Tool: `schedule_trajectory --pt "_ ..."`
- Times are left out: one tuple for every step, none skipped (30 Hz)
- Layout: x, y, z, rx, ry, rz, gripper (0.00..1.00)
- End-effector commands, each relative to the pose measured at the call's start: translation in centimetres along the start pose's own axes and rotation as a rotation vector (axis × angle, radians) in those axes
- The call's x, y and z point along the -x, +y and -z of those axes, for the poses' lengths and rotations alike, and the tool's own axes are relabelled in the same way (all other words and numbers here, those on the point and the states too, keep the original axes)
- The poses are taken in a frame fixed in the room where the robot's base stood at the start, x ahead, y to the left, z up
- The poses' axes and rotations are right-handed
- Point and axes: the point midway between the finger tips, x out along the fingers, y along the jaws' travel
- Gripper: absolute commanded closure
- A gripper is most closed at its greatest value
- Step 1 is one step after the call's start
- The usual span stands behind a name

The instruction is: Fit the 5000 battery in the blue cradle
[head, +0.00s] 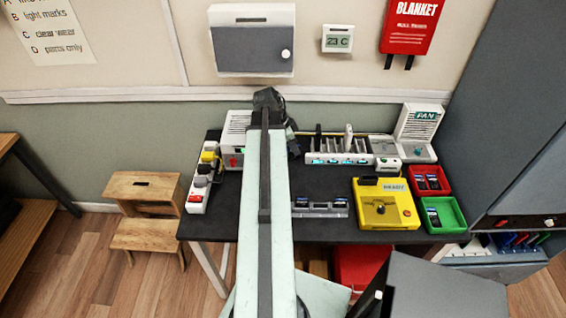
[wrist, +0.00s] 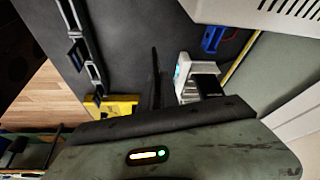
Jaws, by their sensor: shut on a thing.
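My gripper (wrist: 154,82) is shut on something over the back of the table. Its dark fingers look thin and edge-on in the wrist view, and what they hold cannot be made out. In the head view, my arm hides most of that area. A blue frame-like piece (wrist: 213,39), which looks like the blue cradle, lies on the dark table ahead of the fingers, apart from them. A clear battery tray (head: 320,213) with dark batteries stands mid-table, and it also shows in the wrist view (wrist: 88,58). The number 5000 is not readable anywhere.
A charging rack (head: 330,158) stands at the back, right of my gripper. A vented white box (head: 237,122) is to the left. A yellow device (head: 385,215), a red bin (head: 444,172) and a green bin (head: 458,207) fill the right side. The dark table (wrist: 125,30) is bare between tray and rack.

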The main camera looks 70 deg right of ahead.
Motion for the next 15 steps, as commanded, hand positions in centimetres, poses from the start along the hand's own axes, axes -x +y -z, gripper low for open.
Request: schedule_trajectory --pt "0.1 -0.1 -0.2 0.004 0.0 0.002 1.0" --pt "0.1 -0.1 -0.4 0.005 0.0 0.002 1.0" --pt "-0.2 -0.1 -0.7 -0.003 -0.001 -0.001 1.0" --pt "-0.8 0.1 -1.1 -0.019 -0.002 -0.008 1.0" --pt "-1.5 0.4 -1.6 -0.045 -0.003 -0.018 1.0" --pt "-2.5 0.9 -2.3 -0.088 -0.005 -0.038 1.0" --pt "-3.1 1.3 -2.8 -0.124 -0.005 -0.052 1.0" --pt "-3.6 1.7 -3.2 -0.158 -0.005 -0.067 1.0" --pt "-4.1 2.1 -3.7 -0.199 -0.004 -0.083 1.0" --pt "-4.3 2.4 -3.9 -0.225 -0.003 -0.095 1.0" --pt "-4.4 2.6 -4.1 -0.245 -0.002 -0.102 1.0" --pt "-4.4 2.8 -4.2 -0.262 -0.001 -0.11 1.0" --pt "-4.3 2.8 -4.2 -0.27 -0.001 -0.113 1.0" --pt "-4.2 2.9 -4.2 -0.273 0.0 -0.115 1.0" --pt "-4.0 2.8 -4.1 -0.273 0.0 -0.115 1.0"
